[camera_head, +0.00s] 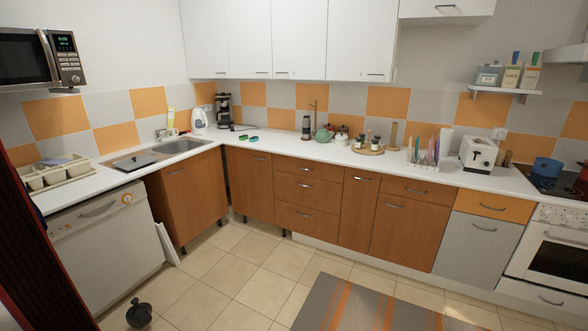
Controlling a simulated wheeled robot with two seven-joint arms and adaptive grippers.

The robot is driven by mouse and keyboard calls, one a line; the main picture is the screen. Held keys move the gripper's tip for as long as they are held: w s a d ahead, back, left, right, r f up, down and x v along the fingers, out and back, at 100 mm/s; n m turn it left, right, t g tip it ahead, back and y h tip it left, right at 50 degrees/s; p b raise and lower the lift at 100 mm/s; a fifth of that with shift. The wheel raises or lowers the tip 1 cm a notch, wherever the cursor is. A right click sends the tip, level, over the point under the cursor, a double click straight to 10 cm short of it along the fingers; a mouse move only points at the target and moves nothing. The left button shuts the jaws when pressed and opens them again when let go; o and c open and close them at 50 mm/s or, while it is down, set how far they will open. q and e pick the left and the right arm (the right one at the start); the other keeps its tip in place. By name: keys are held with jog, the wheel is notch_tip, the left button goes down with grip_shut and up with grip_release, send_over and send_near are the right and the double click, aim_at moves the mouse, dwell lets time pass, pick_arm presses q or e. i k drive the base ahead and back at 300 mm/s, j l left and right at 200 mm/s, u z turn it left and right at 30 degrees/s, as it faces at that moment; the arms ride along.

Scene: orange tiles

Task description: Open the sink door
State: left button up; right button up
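The sink (181,146) is set into the white worktop in the left corner. Below it is a brown wooden sink door (187,200) with a metal handle (175,171) near its top edge. The door looks shut, flush with the cabinet front. Neither of my grippers is in view, and nothing is seen touching the door or its handle.
A white dishwasher (108,237) stands left of the sink cabinet, with a narrow white panel (167,243) between them at floor level. Brown drawers and cupboards (307,189) line the back wall. The tiled floor (222,275) before the sink cabinet looks clear. A striped rug (362,304) lies right.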

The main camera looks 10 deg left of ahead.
aim_at(194, 186)
jog(key=i+u, duration=0.3)
jog(key=i, duration=0.15)
jog(key=i+u, duration=0.3)
jog(key=i+l+u, duration=0.1)
jog(key=i+u, duration=0.25)
jog(key=i, duration=0.8)
jog(key=i+u, duration=0.15)
jog(key=i, duration=0.8)
jog(key=i+l+u, duration=0.15)
jog(key=i, duration=0.8)
jog(key=z, duration=0.45)
jog(key=i+j, duration=0.05)
